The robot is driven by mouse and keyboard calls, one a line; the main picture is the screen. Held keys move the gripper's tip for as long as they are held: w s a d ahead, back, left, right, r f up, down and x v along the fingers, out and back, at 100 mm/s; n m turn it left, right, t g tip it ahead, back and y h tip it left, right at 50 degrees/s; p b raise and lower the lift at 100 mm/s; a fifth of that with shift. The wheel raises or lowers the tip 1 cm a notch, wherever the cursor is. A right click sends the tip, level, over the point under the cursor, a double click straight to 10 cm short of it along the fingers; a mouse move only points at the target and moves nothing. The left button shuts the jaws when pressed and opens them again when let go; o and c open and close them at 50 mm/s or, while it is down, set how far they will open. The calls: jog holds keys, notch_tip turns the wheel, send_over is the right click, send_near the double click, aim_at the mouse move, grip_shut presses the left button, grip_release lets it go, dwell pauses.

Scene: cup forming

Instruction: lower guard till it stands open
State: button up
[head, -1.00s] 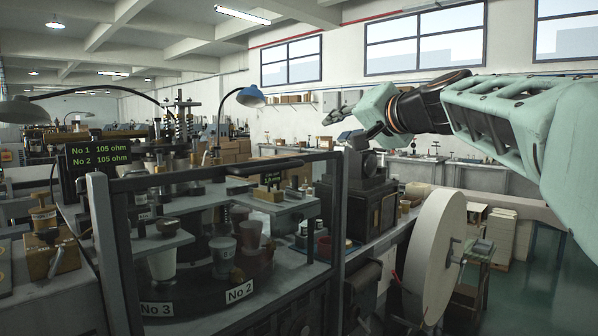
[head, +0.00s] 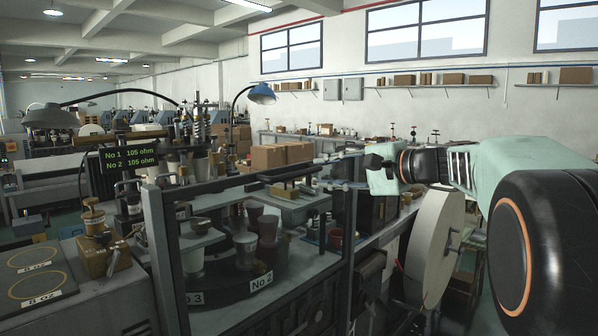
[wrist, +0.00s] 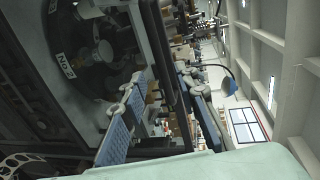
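The guard (head: 215,187) is a dark framed panel across the front of the cup-forming machine, its top rail between two upright posts. A black bar handle (head: 285,173) runs along the rail's right half. My gripper (head: 322,172) is at the rail's right end, close to the handle's end, with its fingers pointing left. In the wrist view the blue-padded fingers (wrist: 162,78) are spread apart. The dark handle (wrist: 166,60) appears in the gap between them; whether it touches either finger cannot be told. The guard's lower edge is not clear.
Behind the guard stand a dark turret (head: 235,278) with cups and labels. A large pale paper roll (head: 435,245) is right of the machine, below my arm. A blue lamp (head: 262,94) rises behind. A brass fixture (head: 100,250) sits left of the guard.

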aim_at(302, 174)
jog(key=p+x, duration=0.1)
jog(key=x, duration=0.8)
jog(key=shift+c, duration=0.6)
grip_shut()
